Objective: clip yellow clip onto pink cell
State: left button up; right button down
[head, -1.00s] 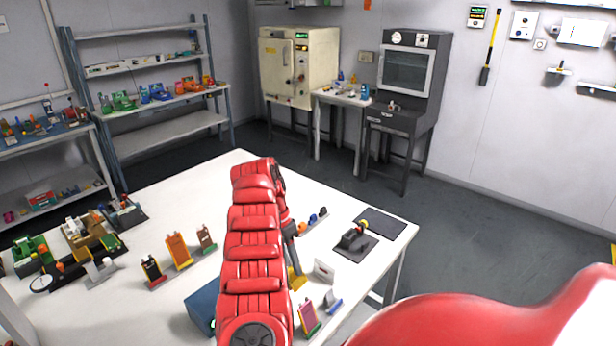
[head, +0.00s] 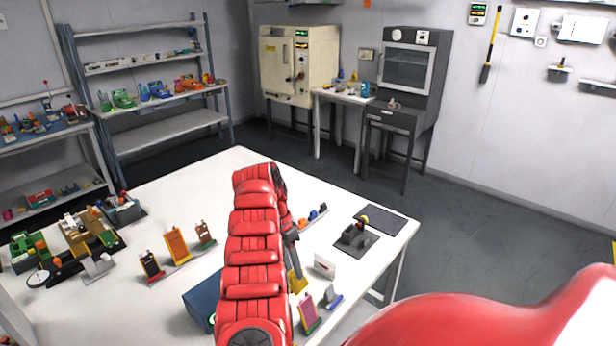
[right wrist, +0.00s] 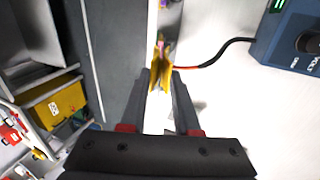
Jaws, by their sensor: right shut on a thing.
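The pink cell (head: 309,313) stands upright in a holder near the table's front edge in the head view. My right gripper (head: 294,262) reaches down just behind and left of it. It is shut on the yellow clip (head: 298,283), which also shows between the fingers (right wrist: 162,76) in the right wrist view (right wrist: 161,66). A small pink-purple part (right wrist: 161,44) shows just beyond the clip there, mostly hidden by it. I cannot tell whether clip and cell touch. My left gripper is not in view.
A blue box (head: 200,305) with a knob and cable stands left of my arm. A white block (head: 324,266) and a small grey-blue holder (head: 333,298) sit near the cell. An orange cell (head: 177,246) and others stand left. The table's right edge is close.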

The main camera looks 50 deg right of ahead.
jog(key=shift+s+d+f, duration=0.1)
jog(key=shift+s+f, duration=0.2)
jog(key=shift+f, duration=0.35)
jog(key=shift+b, duration=0.35)
jog(key=shift+b+x, duration=0.6)
jog(key=shift+x, duration=0.3)
jog(key=shift+c, duration=1.2)
grip_release()
jog(key=shift+w+r, duration=0.1)
jog(key=shift+r, duration=0.1)
